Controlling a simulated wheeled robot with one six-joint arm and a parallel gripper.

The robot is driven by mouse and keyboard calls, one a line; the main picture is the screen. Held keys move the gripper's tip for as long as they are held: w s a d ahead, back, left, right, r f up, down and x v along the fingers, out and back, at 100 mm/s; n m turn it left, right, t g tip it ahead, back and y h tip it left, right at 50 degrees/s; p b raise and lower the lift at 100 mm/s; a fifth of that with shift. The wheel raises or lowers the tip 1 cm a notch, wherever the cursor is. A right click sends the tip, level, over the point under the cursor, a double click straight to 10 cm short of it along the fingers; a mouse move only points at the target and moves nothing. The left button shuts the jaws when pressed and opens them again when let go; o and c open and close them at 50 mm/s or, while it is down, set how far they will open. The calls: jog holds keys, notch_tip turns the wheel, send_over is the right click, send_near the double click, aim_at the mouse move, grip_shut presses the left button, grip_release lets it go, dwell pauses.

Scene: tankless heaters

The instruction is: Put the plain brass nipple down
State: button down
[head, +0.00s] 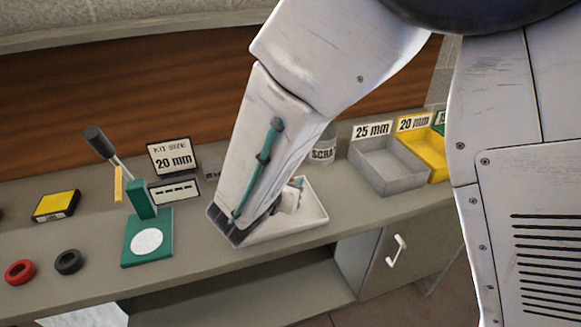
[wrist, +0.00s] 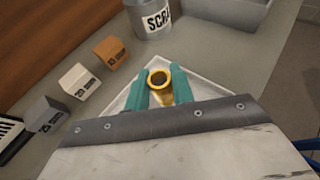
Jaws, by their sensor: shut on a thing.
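The plain brass nipple (wrist: 159,80) shows in the wrist view as a short yellow-gold tube with its open end toward the camera. My gripper (wrist: 157,92) is shut on it, with a teal finger on each side. Nipple and gripper are over a white tray (wrist: 205,88), which also shows in the head view (head: 316,222). I cannot tell whether the nipple touches the tray. In the head view my arm hides most of the gripper and the nipple, and part of the tray.
A SCRAP can (head: 323,148) stands behind the tray. A grey 25 mm bin (head: 385,180) and a yellow 20 mm bin (head: 437,166) are to the right. A green lever press (head: 147,245) stands left. Several small blocks, including an orange one (wrist: 111,52), lie left of the tray.

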jog(key=shift+w+d+f, duration=0.1)
jog(key=shift+w+d, duration=0.5)
jog(key=shift+f, duration=1.75)
jog(key=shift+f, duration=0.15)
jog(key=c, duration=1.2)
grip_release()
